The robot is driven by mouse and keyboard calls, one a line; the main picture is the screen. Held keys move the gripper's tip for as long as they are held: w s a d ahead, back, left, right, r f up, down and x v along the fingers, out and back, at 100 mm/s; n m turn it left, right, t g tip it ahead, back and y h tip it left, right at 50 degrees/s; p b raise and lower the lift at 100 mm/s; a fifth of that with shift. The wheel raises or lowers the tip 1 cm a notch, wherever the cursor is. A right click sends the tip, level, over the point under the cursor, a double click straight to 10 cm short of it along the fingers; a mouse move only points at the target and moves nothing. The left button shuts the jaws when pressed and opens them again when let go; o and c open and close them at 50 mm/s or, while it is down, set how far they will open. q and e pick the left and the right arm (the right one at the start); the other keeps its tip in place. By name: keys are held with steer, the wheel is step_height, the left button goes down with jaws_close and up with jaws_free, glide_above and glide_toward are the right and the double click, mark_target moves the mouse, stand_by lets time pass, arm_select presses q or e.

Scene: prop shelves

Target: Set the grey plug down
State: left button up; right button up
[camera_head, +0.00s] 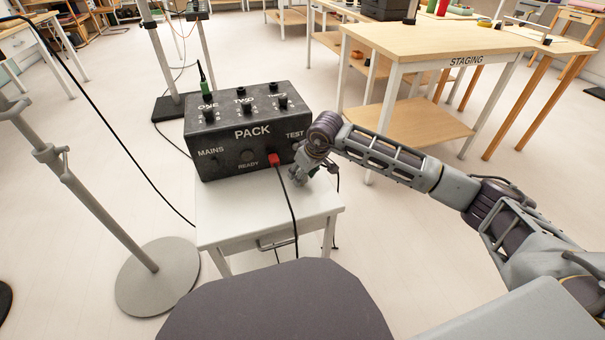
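My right gripper (300,173) is at the front right corner of the dark box labelled PACK (223,153), just below the TEST label. The wrist and forearm hide part of this corner. I cannot tell whether its fingers are open or shut. I cannot clearly make out a grey plug. A short dark piece with a thin lead (337,172) hangs just right of the gripper, too small to identify. A red plug (273,160) is in the box's front, its black cable running down over the table edge. My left gripper is out of view.
The box stands on a small white table (227,225) with a narrow clear strip in front. A table labelled STAGING (440,42) stands behind at right. Metal stands are at left (155,278) and behind the box (172,106). A dark rounded surface (275,305) fills the bottom.

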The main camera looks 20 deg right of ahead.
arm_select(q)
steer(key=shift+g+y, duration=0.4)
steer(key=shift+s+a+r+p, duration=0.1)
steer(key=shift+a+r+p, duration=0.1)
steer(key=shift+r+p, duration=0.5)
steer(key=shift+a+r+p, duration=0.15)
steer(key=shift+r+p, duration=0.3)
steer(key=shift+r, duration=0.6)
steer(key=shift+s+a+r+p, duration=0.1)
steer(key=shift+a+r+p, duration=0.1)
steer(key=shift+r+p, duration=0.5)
arm_select(e)
steer(key=v, duration=1.2)
